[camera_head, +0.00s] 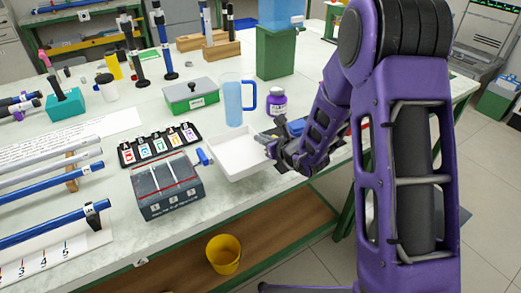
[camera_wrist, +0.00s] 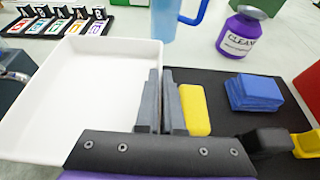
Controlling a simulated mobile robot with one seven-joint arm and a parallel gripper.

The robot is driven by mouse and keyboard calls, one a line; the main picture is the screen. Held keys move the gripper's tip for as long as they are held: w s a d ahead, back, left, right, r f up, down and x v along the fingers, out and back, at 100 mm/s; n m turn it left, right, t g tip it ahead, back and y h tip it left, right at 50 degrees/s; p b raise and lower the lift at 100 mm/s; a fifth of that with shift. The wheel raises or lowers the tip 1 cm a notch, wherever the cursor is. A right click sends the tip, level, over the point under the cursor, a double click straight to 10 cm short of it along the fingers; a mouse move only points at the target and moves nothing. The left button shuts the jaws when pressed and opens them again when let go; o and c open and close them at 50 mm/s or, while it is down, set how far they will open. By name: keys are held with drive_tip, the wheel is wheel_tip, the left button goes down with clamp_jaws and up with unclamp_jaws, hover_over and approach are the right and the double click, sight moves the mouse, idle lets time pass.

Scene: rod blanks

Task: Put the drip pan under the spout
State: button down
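The drip pan is a shallow white rectangular tray (camera_head: 236,158), empty, at the front edge of the bench. In the wrist view its white floor (camera_wrist: 85,85) fills the left. My gripper (camera_head: 272,149) is at the pan's right side. In the wrist view its two fingers (camera_wrist: 161,105) are close together on the pan's right wall, one on each side. A blue-handled tap (camera_head: 203,157) sticks out of the dark grey box (camera_head: 170,187), at the pan's left edge. Part of a metal spout (camera_wrist: 14,76) shows at the wrist view's left edge; its outlet is not clear.
A blue jug (camera_head: 233,104) and a purple bottle (camera_head: 277,102) stand behind the pan. A black tag rack (camera_head: 160,145) is behind the box. Right of the pan, a dark mat (camera_wrist: 228,85) holds a yellow block (camera_wrist: 195,110) and blue cloths (camera_wrist: 254,93). A yellow bucket (camera_head: 223,254) is below.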

sight(262, 147)
drive_tip(key=shift+f+b, duration=0.3)
drive_tip(key=shift+f, duration=1.4)
drive_tip(key=shift+f, duration=0.2)
drive_tip(key=c, duration=1.3)
unclamp_jaws()
drive_tip(key=shift+r, duration=0.1)
drive_tip(key=shift+r, duration=0.15)
drive_tip(key=p+v, duration=0.1)
drive_tip(key=v, duration=1.1)
drive_tip(key=shift+d, duration=0.1)
